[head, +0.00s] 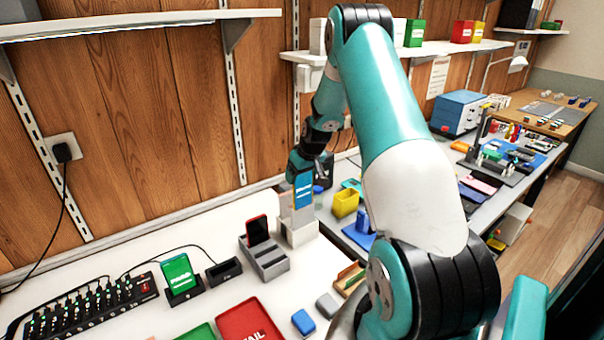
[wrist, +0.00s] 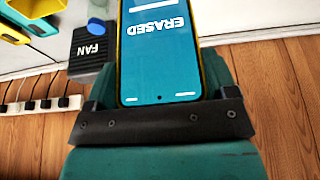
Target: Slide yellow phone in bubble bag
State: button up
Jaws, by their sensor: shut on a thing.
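My gripper (head: 303,168) points down near the wall and is shut on the yellow phone (head: 304,191). In the wrist view the phone (wrist: 160,62) has a yellow rim and a blue screen reading "ERASED", and sits between the gripper's two jaws (wrist: 160,100). A pale, clear bubble bag (head: 287,208) stands upright in a white holder (head: 300,234) just below my gripper. The phone's lower end overlaps the bag in the head view. I cannot tell how far it is inside the bag.
A grey stand (head: 265,262) with a red-edged phone is left of the holder. A green-screened phone (head: 178,275) stands farther left. A red tray (head: 248,322) lies in front. A yellow bin (head: 345,203) is to the right. A "FAN" box (wrist: 91,50) shows in the wrist view.

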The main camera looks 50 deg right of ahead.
aim_at(304, 192)
dwell(0.4)
jog(key=shift+f+b, duration=1.85)
jog(key=shift+f, duration=0.55)
jog(key=shift+f, duration=0.15)
jog(key=shift+f+b, duration=1.65)
jog(key=shift+f, duration=0.45)
jog(key=o, duration=1.2)
jog(key=shift+o, duration=0.2)
jog(key=shift+r, duration=0.1)
jog(key=shift+r+p, duration=2.2)
jog(key=shift+r, duration=1.25)
jog(key=shift+a, duration=0.1)
